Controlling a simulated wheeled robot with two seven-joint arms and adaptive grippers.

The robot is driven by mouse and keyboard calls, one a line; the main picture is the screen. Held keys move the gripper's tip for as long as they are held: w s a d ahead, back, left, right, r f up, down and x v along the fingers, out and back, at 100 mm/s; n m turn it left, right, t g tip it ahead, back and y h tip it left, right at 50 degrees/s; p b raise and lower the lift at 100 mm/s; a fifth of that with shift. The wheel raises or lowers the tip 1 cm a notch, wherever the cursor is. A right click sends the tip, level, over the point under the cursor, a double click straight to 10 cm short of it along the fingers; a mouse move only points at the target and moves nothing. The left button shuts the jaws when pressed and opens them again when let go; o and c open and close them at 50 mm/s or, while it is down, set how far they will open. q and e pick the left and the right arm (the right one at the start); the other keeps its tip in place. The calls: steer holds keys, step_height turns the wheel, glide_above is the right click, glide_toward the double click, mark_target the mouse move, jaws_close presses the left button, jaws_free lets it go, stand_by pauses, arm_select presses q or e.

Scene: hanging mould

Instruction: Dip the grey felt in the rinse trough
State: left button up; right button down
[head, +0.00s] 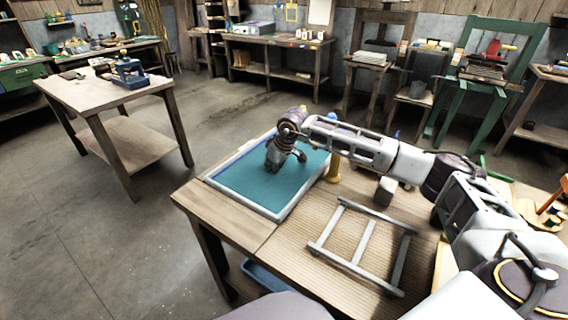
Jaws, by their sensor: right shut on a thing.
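The rinse trough (283,213) is a shallow tray with a pale rim and blue-green contents, at the left end of the wooden bench. My right arm reaches in from the right, and my right gripper (284,160) points down over the far middle part of the trough. It is shut on a grey thing, taken as the grey felt, which is mostly hidden by the fingers. I cannot tell whether the felt touches the liquid. My left gripper is out of view.
A pale wooden frame with crossbars (361,246) lies on the bench in front of my arm. A small grey block (385,191) and a yellow post-like thing (334,167) stand near the trough. Another table (105,90) stands at the back left, with open floor between.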

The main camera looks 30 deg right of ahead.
steer(key=shift+s+a, duration=0.4)
steer(key=shift+a, duration=0.25)
steer(key=shift+s+a, duration=0.35)
steer(key=shift+a, duration=0.25)
steer(key=shift+r, duration=0.15)
step_height(320, 180, up, 11)
steer(key=p, duration=0.5)
steer(key=shift+p, duration=0.35)
stand_by(0.9)
stand_by(1.2)
